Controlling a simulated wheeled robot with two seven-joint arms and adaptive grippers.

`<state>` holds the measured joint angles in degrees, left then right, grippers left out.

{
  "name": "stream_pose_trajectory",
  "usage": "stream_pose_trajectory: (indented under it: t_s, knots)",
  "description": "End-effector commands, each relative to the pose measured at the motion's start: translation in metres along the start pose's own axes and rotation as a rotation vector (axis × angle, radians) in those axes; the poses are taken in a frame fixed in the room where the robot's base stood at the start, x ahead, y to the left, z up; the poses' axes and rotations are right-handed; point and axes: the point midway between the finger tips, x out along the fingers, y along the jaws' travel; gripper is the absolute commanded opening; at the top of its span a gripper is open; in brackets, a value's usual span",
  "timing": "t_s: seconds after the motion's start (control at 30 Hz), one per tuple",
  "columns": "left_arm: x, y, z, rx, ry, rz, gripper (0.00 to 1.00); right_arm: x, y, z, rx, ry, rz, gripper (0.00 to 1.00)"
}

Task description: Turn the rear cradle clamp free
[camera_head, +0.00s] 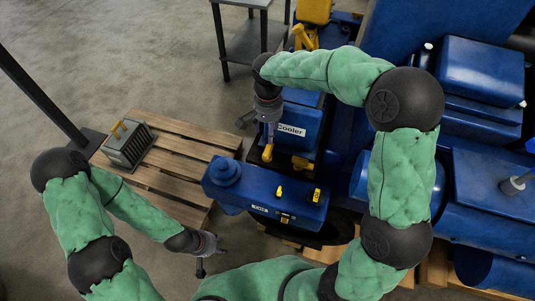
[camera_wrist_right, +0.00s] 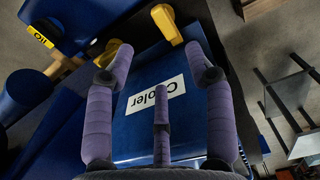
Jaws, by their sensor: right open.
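The blue cooler (camera_head: 298,122), with a white label reading Cooler, stands near the middle of the head view and fills the middle of the right wrist view (camera_wrist_right: 135,138). Two yellow clamp levers sit at its near edge: the left one (camera_head: 267,153) shows large in the wrist view (camera_wrist_right: 167,24), the right one (camera_head: 300,163) is partly behind a finger there (camera_wrist_right: 107,53). I cannot tell which is the rear cradle clamp. My right gripper (camera_head: 266,134) points down at the left lever, fingers spread and empty. My left gripper (camera_head: 211,258) hangs low, fingers apart and empty, away from the clamps.
A blue housing (camera_head: 235,196) with small yellow parts lies just in front of the cooler. A wooden pallet (camera_head: 165,182) at left carries a grey finned block (camera_head: 129,146). A grey table (camera_head: 245,48) stands behind.

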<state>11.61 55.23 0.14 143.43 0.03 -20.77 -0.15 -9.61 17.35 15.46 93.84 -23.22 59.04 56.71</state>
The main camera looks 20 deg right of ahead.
Motion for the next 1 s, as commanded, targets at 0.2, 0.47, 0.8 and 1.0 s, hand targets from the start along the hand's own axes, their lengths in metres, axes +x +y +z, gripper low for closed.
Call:
stream_pose_trajectory:
  t_s: [0.2,0.47,0.8,1.0]
  knots:
    - [0.012,-0.004,-0.001,0.0,0.0,0.0,0.4,0.015,0.0,0.0,0.0,0.0,0.0,0.54]
    - [0.013,-0.005,-0.001,0.0,0.0,0.0,0.4,0.047,0.001,0.001,0.001,-0.003,0.002,0.54]
    - [0.017,-0.006,-0.001,0.0,0.0,0.0,0.4,0.103,0.0,0.0,0.0,-0.001,0.001,0.54]
    - [0.017,-0.006,-0.001,0.0,0.0,0.0,0.4,0.117,0.0,0.0,0.0,0.0,0.0,0.54]
